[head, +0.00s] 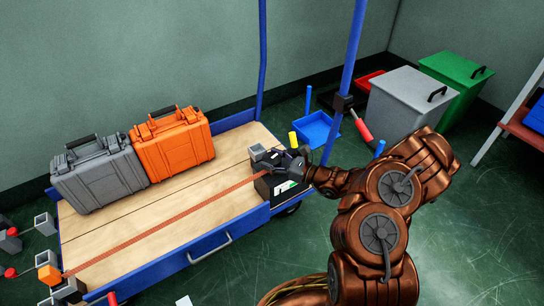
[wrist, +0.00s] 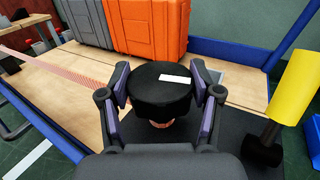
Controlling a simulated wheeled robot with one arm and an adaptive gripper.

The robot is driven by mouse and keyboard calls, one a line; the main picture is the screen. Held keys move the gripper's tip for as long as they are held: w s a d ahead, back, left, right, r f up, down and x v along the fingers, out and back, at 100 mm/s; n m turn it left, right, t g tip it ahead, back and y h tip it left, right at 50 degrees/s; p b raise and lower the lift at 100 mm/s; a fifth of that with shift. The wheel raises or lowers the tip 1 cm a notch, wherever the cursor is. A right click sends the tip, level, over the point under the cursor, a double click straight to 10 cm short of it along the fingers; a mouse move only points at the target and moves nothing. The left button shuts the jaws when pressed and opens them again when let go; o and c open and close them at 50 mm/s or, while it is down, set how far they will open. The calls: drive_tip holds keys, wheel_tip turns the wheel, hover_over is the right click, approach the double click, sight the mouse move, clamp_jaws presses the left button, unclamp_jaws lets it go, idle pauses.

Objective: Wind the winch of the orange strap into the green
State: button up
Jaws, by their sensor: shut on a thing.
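The orange strap (head: 165,228) runs flat along the wooden deck of a blue cart, from an orange block (head: 50,274) at the left end to a dark winch (head: 268,188) at the right end. The strap also shows in the wrist view (wrist: 52,63). The winch has a small white and green panel on its side, too small to read. In the wrist view my gripper (wrist: 162,100) is shut on a round black knob (wrist: 160,94) with a white mark on top, its fingers on either side. In the head view my gripper (head: 290,163) partly hides the winch top.
An orange case (head: 173,145) and a grey case (head: 100,175) stand on the deck (head: 150,210) behind the strap. A yellow handle (wrist: 292,85) stands right of the knob. A blue post (head: 350,60) rises beside my arm. Grey (head: 405,105) and green (head: 455,75) bins stand behind.

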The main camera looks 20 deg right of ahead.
drive_tip(key=shift+s+a+r+m+t+h, duration=0.1)
drive_tip(key=shift+m+t+h, duration=0.3)
drive_tip(key=shift+t+h, duration=0.1)
drive_tip(key=shift+m+t+h+p, duration=0.7)
drive_tip(key=shift+h+p, duration=0.1)
drive_tip(key=shift+p, duration=0.1)
drive_tip(key=m+t+h+p, duration=0.1)
drive_tip(key=p, duration=0.1)
drive_tip(key=m+t+h+p, duration=0.1)
drive_tip(key=h+p, duration=0.1)
drive_tip(key=shift+a+r+m+h, duration=0.15)
drive_tip(key=shift+m+h, duration=0.15)
drive_tip(key=m+h+p, duration=0.2)
drive_tip(key=t+h+p, duration=0.1)
drive_tip(key=h, duration=0.1)
drive_tip(key=shift+f+m, duration=0.25)
drive_tip(key=shift+m, duration=0.15)
drive_tip(key=shift+m+h, duration=0.5)
drive_tip(key=shift+h, duration=0.4)
drive_tip(key=shift+d, duration=0.2)
drive_tip(key=o, duration=1.1)
drive_tip(key=shift+o, duration=0.2)
